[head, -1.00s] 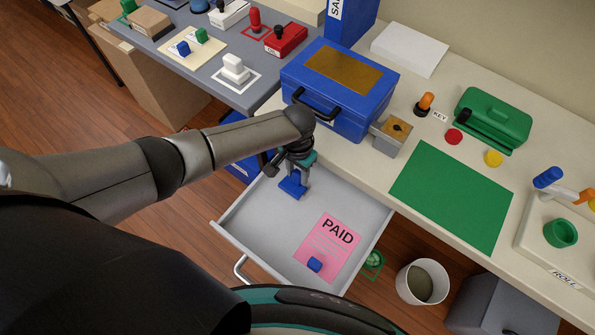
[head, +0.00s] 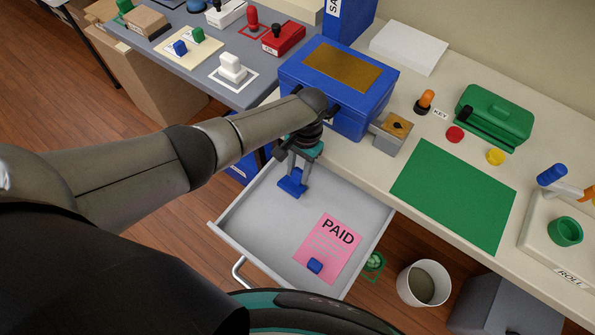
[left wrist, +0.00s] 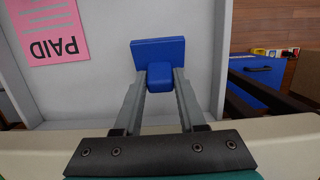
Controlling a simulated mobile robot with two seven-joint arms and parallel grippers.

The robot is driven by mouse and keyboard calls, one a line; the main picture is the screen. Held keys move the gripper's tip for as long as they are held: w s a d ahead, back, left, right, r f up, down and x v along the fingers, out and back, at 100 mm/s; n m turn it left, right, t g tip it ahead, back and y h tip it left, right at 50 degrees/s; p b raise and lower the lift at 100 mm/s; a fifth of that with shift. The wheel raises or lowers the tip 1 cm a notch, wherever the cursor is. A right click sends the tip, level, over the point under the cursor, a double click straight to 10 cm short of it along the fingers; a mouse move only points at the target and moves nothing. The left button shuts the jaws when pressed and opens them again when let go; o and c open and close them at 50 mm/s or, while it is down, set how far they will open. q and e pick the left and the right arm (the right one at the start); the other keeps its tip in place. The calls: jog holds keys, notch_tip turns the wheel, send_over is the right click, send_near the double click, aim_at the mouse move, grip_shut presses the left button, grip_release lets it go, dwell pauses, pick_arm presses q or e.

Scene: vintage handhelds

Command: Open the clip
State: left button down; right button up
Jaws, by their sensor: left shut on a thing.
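My left gripper (head: 299,172) reaches down into the open grey drawer (head: 247,235). It is shut on the small block of a blue piece (head: 291,186), which has a flat plate beyond the block. In the left wrist view the block (left wrist: 160,76) sits between the two fingertips and the plate (left wrist: 158,52) shows past them. I take this piece for the clip, but its inner parts cannot be made out. A second small blue block (head: 315,266) rests on the pink PAID sheet (head: 331,240) in the drawer. My right gripper is not in view.
A blue cash box (head: 368,104) stands on the counter behind the drawer, close to my left wrist. A small grey box (head: 388,140) is beside it. A green mat (head: 452,196) lies to the right. A white bin (head: 416,283) stands on the floor.

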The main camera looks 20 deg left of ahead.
pick_arm(q)
jog(key=shift+c, duration=2.4)
grip_release()
notch_tip(320, 180, up, 15)
jog(key=w+d+p, duration=0.1)
jog(key=w+p, duration=0.1)
jog(key=p, duration=0.2)
jog(key=shift+w+p, duration=0.3)
jog(key=shift+p, duration=0.1)
